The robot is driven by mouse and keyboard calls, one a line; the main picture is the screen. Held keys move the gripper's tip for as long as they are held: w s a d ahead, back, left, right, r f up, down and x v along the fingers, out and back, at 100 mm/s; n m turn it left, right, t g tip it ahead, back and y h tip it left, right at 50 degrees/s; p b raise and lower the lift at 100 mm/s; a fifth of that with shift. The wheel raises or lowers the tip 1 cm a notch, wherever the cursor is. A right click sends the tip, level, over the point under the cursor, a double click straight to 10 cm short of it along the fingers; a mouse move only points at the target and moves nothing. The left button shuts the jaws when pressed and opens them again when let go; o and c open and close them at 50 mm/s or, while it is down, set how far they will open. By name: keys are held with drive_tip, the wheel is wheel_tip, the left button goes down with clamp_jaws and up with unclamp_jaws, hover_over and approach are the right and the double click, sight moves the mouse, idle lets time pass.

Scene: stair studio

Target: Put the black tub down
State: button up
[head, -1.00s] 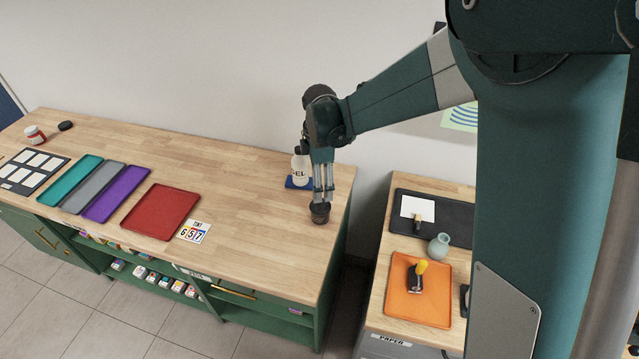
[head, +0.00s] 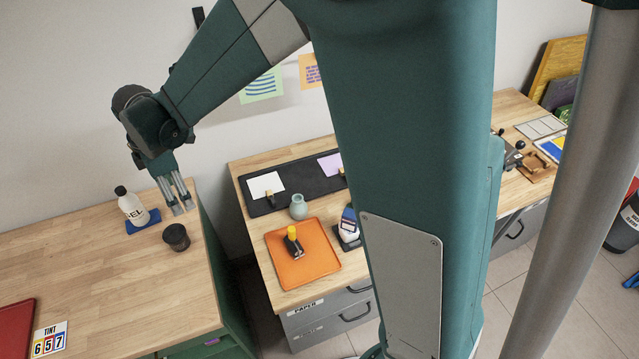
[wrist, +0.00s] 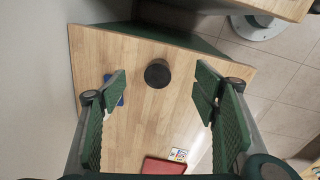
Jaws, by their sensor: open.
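The black tub (head: 176,237) stands upright on the wooden counter (head: 110,275), near its right end. It also shows in the wrist view (wrist: 157,73), ahead of my fingers and between their lines. My gripper (head: 179,206) is open and empty, above and behind the tub in the head view. Its two green-padded fingers are spread wide in the wrist view (wrist: 163,90). A gap shows between the fingertips and the tub; nothing is held.
A white bottle (head: 132,207) stands by a blue mat (head: 143,222) left of the tub. A tint card (head: 49,339) and red tray (head: 14,325) lie nearer. The neighbouring table holds an orange tray (head: 303,252) and a small vase (head: 298,207). A gap separates both tops.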

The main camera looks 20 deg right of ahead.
drive_tip(key=s+d+r+m+t, duration=0.1)
drive_tip(key=s+d+r+m, duration=0.25)
drive_tip(key=d, duration=0.25)
drive_tip(key=s+d+r+m+t, duration=0.1)
drive_tip(key=s+d+r+m, duration=0.1)
drive_tip(key=d+r, duration=0.35)
drive_tip(key=s+d+r+m+t, duration=0.1)
drive_tip(key=s+d+r+m, duration=0.15)
drive_tip(key=d, duration=0.45)
drive_tip(key=s+d+r+m+t, duration=0.1)
drive_tip(key=s+d+m+t, duration=0.2)
drive_tip(key=s+d+m, duration=0.9)
drive_tip(key=s+d, duration=0.4)
drive_tip(key=d, duration=0.1)
wheel_tip(320, 180, down, 6)
drive_tip(key=b, duration=0.6)
drive_tip(key=shift+r, duration=0.2)
